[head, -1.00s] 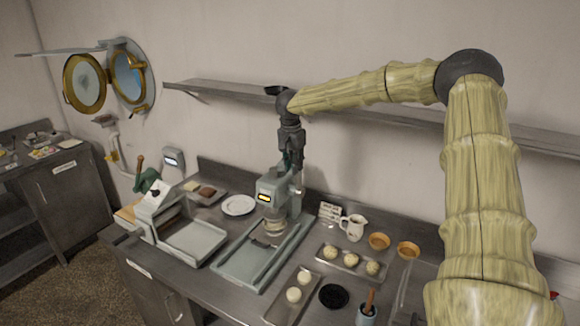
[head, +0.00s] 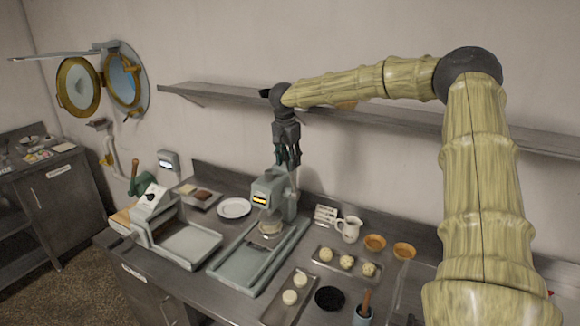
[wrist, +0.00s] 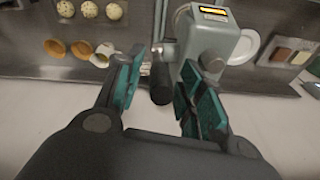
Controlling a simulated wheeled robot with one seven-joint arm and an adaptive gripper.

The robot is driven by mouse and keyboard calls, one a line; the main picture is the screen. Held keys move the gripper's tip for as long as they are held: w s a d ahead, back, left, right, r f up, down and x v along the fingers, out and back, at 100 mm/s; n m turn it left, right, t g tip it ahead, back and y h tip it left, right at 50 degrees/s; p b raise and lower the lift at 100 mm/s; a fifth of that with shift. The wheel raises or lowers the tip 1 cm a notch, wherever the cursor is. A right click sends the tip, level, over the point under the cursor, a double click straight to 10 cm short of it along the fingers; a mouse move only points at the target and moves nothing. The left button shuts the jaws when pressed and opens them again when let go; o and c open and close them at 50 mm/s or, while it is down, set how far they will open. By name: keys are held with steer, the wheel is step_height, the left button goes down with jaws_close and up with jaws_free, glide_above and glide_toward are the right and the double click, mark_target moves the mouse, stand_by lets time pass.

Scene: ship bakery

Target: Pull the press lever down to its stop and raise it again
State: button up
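The grey-green press (head: 268,192), with a lit yellow display, stands on the counter in the head view. It also shows at the top of the wrist view (wrist: 205,40). A pale round piece (head: 268,228) lies under its head. The press lever's dark, rounded end (wrist: 160,86) shows between my fingers in the wrist view. My gripper (head: 288,163) points down just above and behind the press. Its teal fingers (wrist: 155,90) are spread apart, with gaps beside the lever end. Much of the lever is hidden in the head view.
A shelf (head: 215,97) runs along the wall behind my arm. Right of the press are a tray of dough balls (head: 347,274), a white jug (head: 348,229) and tan bowls (head: 375,242). A plate (head: 234,208) and a grey machine (head: 185,243) stand to the left.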

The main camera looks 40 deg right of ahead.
steer(key=r, duration=0.5)
steer(key=s+r, duration=0.1)
steer(key=r, duration=0.2)
steer(key=shift+a+r, duration=0.35)
